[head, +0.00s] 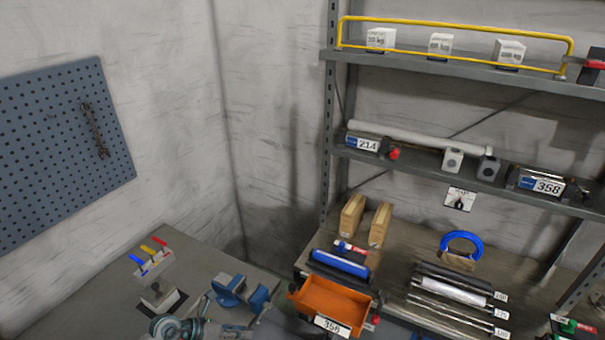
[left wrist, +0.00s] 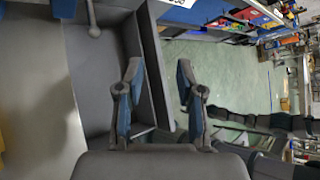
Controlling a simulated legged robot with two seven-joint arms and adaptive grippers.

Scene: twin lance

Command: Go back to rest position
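Behind the fingers are a dark grey tray-like edge and the green floor. I cannot tell how near they are. My right gripper is in neither view.
The orange bin (head: 332,303) stands right of my left gripper on the shelf unit's lowest visible level. A grey bench (head: 85,300) with small coloured-handled tools (head: 150,256) lies left. Upper shelves (head: 460,70) hold white boxes. A pegboard (head: 60,145) hangs on the left wall.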

